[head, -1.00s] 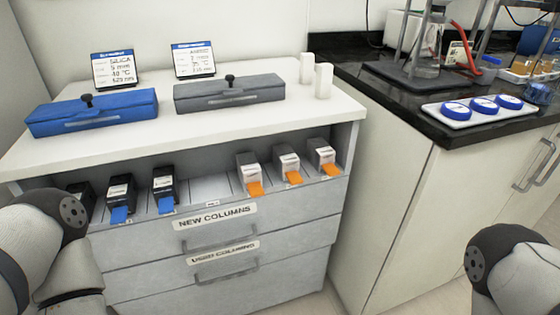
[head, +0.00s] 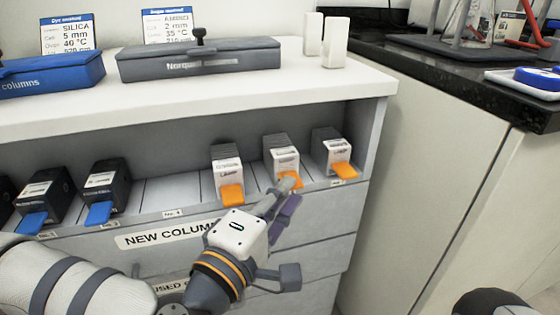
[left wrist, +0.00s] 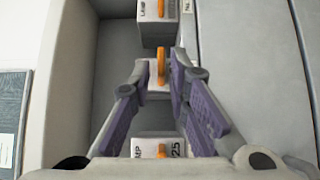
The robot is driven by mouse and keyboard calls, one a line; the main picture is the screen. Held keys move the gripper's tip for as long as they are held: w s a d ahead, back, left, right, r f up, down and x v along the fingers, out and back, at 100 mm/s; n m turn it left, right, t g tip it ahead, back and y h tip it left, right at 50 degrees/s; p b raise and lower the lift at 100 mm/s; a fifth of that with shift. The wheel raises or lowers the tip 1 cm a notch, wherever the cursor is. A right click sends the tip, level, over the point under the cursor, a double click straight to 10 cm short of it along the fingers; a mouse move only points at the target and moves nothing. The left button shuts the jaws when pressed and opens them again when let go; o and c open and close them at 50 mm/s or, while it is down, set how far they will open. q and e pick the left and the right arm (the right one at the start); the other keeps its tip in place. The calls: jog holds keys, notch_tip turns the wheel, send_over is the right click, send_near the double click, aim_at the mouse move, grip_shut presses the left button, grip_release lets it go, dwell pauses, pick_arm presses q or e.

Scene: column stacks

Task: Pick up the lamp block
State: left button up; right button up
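Three grey-and-white blocks with orange tabs stand in the shelf slots. The left one (head: 227,165) reads LAMP, the middle one (head: 281,157) and right one (head: 328,149) have labels too small to read. In the left wrist view the top block (left wrist: 157,25) reads LAMP, the bottom one (left wrist: 150,146) shows "MP" and 25, and the middle block (left wrist: 152,84) has its label largely hidden. My left gripper (head: 287,190) is open in front of the middle block. Its fingers (left wrist: 161,70) stand on either side of that orange tab; contact is unclear. My right gripper is out of view.
Black blocks with blue tabs (head: 105,185) stand at the shelf's left, with empty slots (head: 172,193) between the groups. The cabinet top (head: 250,92) overhangs the shelf and holds a blue case (head: 50,75) and a grey case (head: 200,63). A side wall (head: 370,130) closes the right end.

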pick_arm(q)
jog(key=shift+x, duration=1.2)
grip_shut()
jog(key=shift+s, duration=0.1)
